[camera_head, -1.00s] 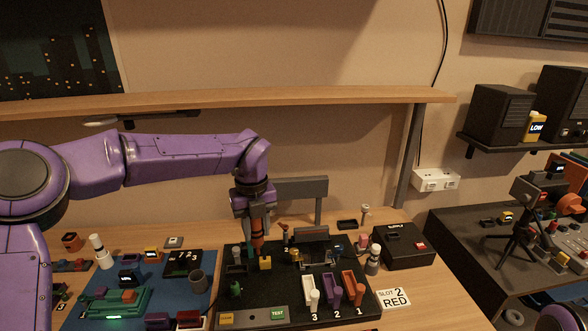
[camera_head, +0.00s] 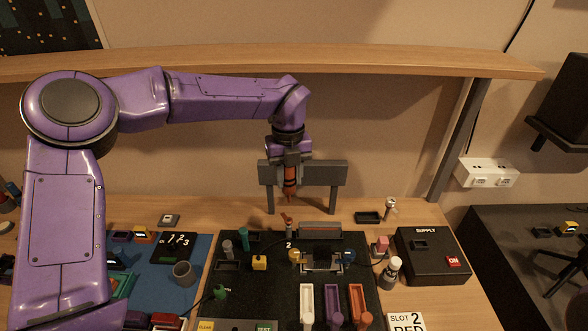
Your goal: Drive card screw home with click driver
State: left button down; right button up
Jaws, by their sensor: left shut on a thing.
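My left gripper (camera_head: 290,172) points down in the middle of the view, shut on an orange-brown driver (camera_head: 290,187). The driver is upright, in front of a grey stand (camera_head: 333,198), and clear of the black board (camera_head: 265,290). A small orange-brown piece (camera_head: 287,219) stands at the board's back edge, below the driver and apart from it. A dark card-like part with a pale frame (camera_head: 322,260) lies in the board's middle, between a yellow and a blue round piece. I cannot make out a card screw. My right gripper is not in view.
White (camera_head: 307,300), purple (camera_head: 332,302) and orange (camera_head: 357,302) trays line the board's front. A black supply box (camera_head: 432,256) stands on the right. A blue mat (camera_head: 200,258) with a grey cup (camera_head: 183,273) lies left. A wooden shelf (camera_head: 400,60) runs above the arm.

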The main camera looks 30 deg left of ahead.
aim_at(287, 195)
pick_arm(q)
jog(key=shift+s+r, duration=0.35)
jog(key=shift+s, duration=0.25)
jog(key=shift+w+d, duration=0.1)
jog(key=shift+w, duration=0.1)
jog(key=shift+w+f+b, duration=0.15)
jog(key=shift+f+b, duration=0.35)
jog(key=shift+f, duration=0.25)
notch_tip(287, 195, down, 5)
jog(key=b, duration=0.4)
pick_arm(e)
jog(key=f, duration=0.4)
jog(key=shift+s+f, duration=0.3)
pick_arm(q)
jog(key=shift+r, duration=0.1)
jog(key=shift+f, duration=0.45)
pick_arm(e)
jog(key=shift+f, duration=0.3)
pick_arm(q)
jog(key=shift+s+f+b, duration=0.15)
jog(key=shift+s+b, duration=0.15)
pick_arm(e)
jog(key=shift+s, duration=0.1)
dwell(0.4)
